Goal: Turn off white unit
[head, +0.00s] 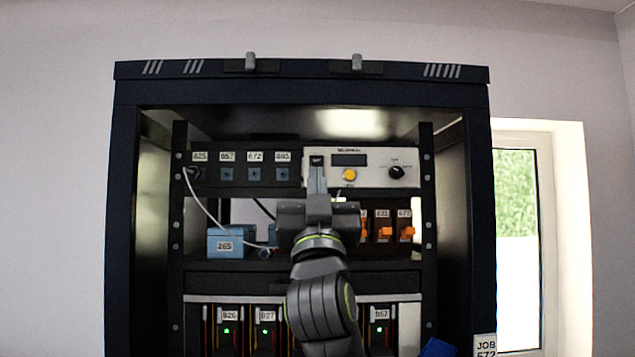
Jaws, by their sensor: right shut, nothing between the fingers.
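The white unit (375,180) is a white-fronted panel in the upper right of the rack. It has a dark display (349,160), a yellow round button (349,175) and a black knob (397,172). At its left end is a small black part (316,159), perhaps a switch. My right gripper (317,168) is shut and empty, pointing up with its tips in front of the unit's left end, just below or over the black part. I cannot tell whether they touch. The fingers hide some of the panel's lower left. My left gripper is not in view.
The dark rack (122,220) encloses several shelves. Left of the unit is a dark panel with labelled sockets (255,174) and a white cable (205,205). Below are a blue box (225,243), orange parts (384,233) and modules with green lights. A window stands at right.

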